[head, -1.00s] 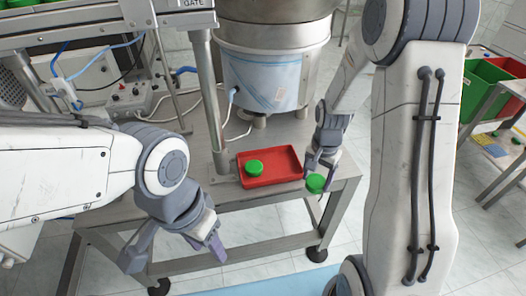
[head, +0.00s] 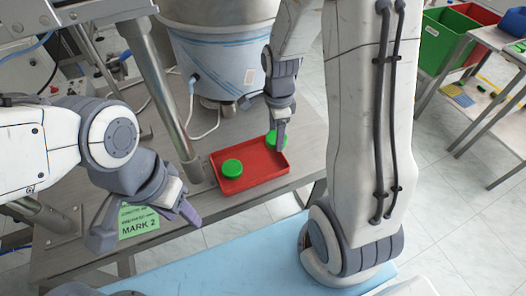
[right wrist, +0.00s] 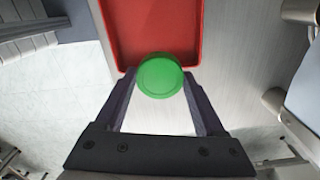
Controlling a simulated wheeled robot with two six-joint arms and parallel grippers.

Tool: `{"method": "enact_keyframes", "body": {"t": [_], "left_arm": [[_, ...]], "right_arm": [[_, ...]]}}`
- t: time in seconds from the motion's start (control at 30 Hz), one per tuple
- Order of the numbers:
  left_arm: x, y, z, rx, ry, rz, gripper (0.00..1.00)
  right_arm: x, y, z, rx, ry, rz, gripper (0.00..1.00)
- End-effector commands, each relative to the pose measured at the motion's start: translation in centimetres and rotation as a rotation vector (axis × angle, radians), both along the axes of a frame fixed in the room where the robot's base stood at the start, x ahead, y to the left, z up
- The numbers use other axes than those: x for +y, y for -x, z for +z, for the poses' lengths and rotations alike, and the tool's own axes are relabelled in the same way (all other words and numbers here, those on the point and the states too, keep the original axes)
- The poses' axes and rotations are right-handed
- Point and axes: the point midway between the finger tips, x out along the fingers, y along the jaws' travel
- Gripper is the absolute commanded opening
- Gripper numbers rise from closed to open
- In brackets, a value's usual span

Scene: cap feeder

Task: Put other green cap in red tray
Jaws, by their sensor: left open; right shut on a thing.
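The red tray (head: 252,182) lies on the metal table, with one green cap (head: 232,168) resting in its left part. My right gripper (head: 280,142) is shut on another green cap (head: 270,139) at the tray's far right corner. In the right wrist view the held green cap (right wrist: 160,76) sits between the fingertips and overlaps the edge of the red tray (right wrist: 153,28). I cannot tell how high it is above the tray. My left gripper (head: 146,226) is open and empty, left of the tray near the table's front edge.
A metal post (head: 160,80) stands just left of the tray, and a large steel bowl feeder (head: 222,50) stands behind it. A green MARK 2 label (head: 138,222) is by my left gripper. A green bin (head: 447,42) stands at the far right.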

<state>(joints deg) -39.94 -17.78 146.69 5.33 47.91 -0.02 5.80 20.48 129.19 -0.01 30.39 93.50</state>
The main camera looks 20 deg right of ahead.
Motion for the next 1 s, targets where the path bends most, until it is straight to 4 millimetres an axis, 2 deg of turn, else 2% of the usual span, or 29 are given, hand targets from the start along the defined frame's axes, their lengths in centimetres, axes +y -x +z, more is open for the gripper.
{"method": "enact_keyframes", "body": {"t": [0.03, 0.1, 0.23, 0.53, 0.97, 1.0], "left_arm": [[0.0, 0.0, -0.2, 0.0, 0.0, 0.0, 0.5], [0.0, 0.0, -0.2, 0.0, 0.0, 0.0, 0.5], [0.0, 0.0, -0.3, 0.0, 0.0, 0.0, 0.5], [0.0, 0.0, -0.9, 0.0, 0.0, 0.0, 0.5], [0.0, 0.0, -1.1, 0.0, 0.0, 0.0, 0.5], [0.0, 0.0, -1.2, 0.0, 0.0, 0.0, 0.5]], "right_arm": [[1.1, 0.2, -0.7, 0.003, 0.0, 0.007, 0.21], [2.2, 0.2, -1.4, 0.002, 0.0, 0.006, 0.21], [3.2, 0.3, -2.0, 0.0, 0.0, 0.002, 0.21], [3.4, 0.4, -5.7, 0.002, 0.0, -0.001, 0.21], [3.3, 0.3, -6.4, -0.001, 0.0, 0.0, 0.21], [3.3, 0.3, -6.4, -0.001, 0.0, 0.0, 0.75]]}}
